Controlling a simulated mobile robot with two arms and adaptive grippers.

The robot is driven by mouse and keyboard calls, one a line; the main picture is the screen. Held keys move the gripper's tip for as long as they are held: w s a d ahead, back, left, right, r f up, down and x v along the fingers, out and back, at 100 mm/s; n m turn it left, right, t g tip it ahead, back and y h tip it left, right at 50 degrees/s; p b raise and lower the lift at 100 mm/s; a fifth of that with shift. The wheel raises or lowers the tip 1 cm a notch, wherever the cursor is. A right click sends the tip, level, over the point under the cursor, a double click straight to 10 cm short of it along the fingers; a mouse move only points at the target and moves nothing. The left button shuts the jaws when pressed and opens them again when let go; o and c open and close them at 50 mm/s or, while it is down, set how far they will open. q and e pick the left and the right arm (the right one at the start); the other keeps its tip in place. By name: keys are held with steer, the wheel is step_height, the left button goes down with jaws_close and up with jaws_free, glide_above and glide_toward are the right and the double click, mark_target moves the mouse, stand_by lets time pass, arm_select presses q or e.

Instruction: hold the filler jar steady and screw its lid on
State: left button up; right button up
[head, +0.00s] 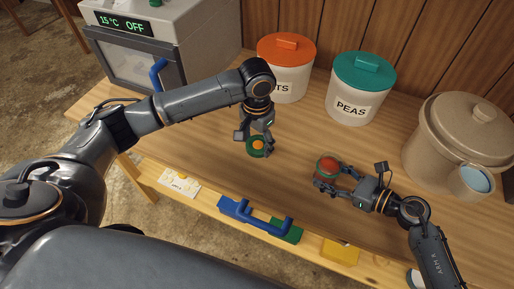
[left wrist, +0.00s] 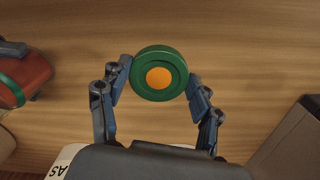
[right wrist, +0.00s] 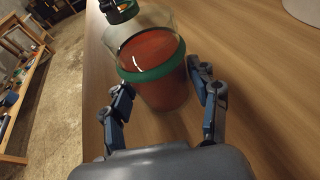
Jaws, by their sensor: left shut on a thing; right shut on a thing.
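The filler jar (right wrist: 164,92) is clear glass with red-orange contents and a green band. My right gripper (head: 337,182) is shut on it from the side, and the jar (head: 327,168) looks upright at the table. The lid (left wrist: 158,73) is a green disc with an orange centre. My left gripper (left wrist: 158,88) is shut on its rim. In the head view the lid (head: 258,146) hangs from my left gripper (head: 257,142), to the left of the jar and apart from it. The jar's mouth looks open in the right wrist view.
Two white canisters stand at the back, one with an orange lid (head: 287,50) and one marked PEAS (head: 352,106). A beige crock (head: 452,150) stands at the right. A grey device reading 15 °C OFF (head: 124,22) is at back left. The table (head: 205,165) is clear between the grippers.

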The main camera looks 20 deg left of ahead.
mark_target(260, 146)
arm_select(q)
steer(key=r, duration=0.6)
steer(key=shift+w+d, duration=0.1)
steer(key=shift+d, duration=0.3)
steer(key=d+r+n, duration=0.3)
steer(key=d, duration=0.7)
steer(key=d+r+n, duration=0.2)
steer(key=d+n, duration=0.1)
steer(key=d, duration=0.6)
steer(key=shift+d+f, duration=0.2)
steer(key=shift+f, duration=1.9)
steer(key=shift+f, duration=0.85)
steer(key=shift+o, duration=0.9)
steer(key=c, duration=0.6)
steer(key=m, duration=0.4)
steer(key=shift+a+m, duration=0.1)
steer(key=shift+m, duration=0.2)
steer(key=shift+c, duration=0.2)
